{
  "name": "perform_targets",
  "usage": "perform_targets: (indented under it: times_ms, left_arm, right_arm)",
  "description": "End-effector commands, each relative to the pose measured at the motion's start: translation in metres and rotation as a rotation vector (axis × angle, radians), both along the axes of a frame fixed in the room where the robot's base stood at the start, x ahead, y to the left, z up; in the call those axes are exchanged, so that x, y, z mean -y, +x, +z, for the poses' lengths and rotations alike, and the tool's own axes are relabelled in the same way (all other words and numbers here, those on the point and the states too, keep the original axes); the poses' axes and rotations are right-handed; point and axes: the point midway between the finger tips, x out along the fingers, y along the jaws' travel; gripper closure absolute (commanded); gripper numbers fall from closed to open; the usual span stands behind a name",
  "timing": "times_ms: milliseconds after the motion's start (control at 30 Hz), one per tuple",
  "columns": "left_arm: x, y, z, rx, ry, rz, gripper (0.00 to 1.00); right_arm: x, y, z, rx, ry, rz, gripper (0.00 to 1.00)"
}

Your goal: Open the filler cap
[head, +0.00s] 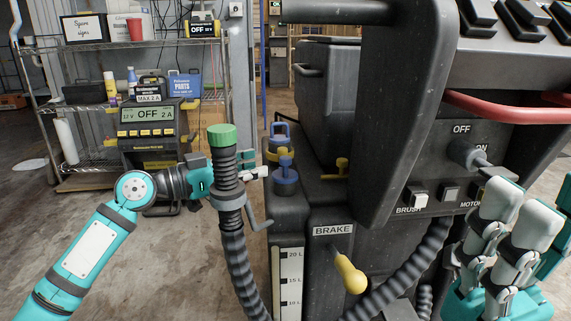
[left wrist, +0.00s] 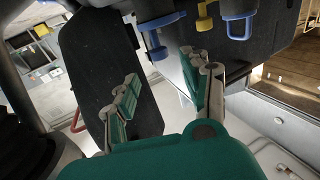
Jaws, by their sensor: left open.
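A blue cap with a raised handle (head: 285,181) sits on top of the dark tank beside the litre scale. A second blue fitting (head: 280,133) and a yellow one stand behind it; I cannot tell which is the filler cap. My left gripper (head: 257,165) is partly hidden behind the upright hose, its tips just left of the near blue cap and apart from it. In the left wrist view its fingers (left wrist: 161,75) are spread and empty, with a blue part (left wrist: 156,52) beyond them. My right gripper (head: 515,215) is at the lower right; its jaw gap is unclear.
The ribbed hose with a green top (head: 222,140) stands against my left gripper. A crank handle (head: 258,215), a yellow brake lever (head: 350,273) and a yellow latch (head: 336,169) are close by. The black machine column (head: 405,120) rises at right. Shelves stand at back left.

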Motion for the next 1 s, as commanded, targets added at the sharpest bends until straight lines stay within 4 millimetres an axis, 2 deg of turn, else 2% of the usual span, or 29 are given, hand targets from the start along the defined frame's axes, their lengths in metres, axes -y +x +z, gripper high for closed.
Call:
perform_targets:
  times_ms: [200, 400, 833, 1000]
  left_arm:
    - [0.039, 0.026, -0.002, 0.002, -0.002, -0.002, 0.52]
    - [0.062, 0.041, -0.001, 0.001, -0.002, -0.001, 0.52]
    - [0.069, 0.046, 0.0, 0.0, 0.0, 0.0, 0.52]
    - [0.069, 0.046, 0.0, 0.0, 0.0, 0.0, 0.75]
  right_arm:
    - [-0.001, -0.006, 0.003, 0.041, -0.002, -0.002, 0.6]
    - [-0.002, -0.011, 0.008, 0.067, -0.005, -0.004, 0.6]
    - [-0.002, -0.012, 0.011, 0.074, -0.007, -0.005, 0.6]
    - [-0.002, -0.012, 0.011, 0.074, -0.007, -0.005, 0.6]
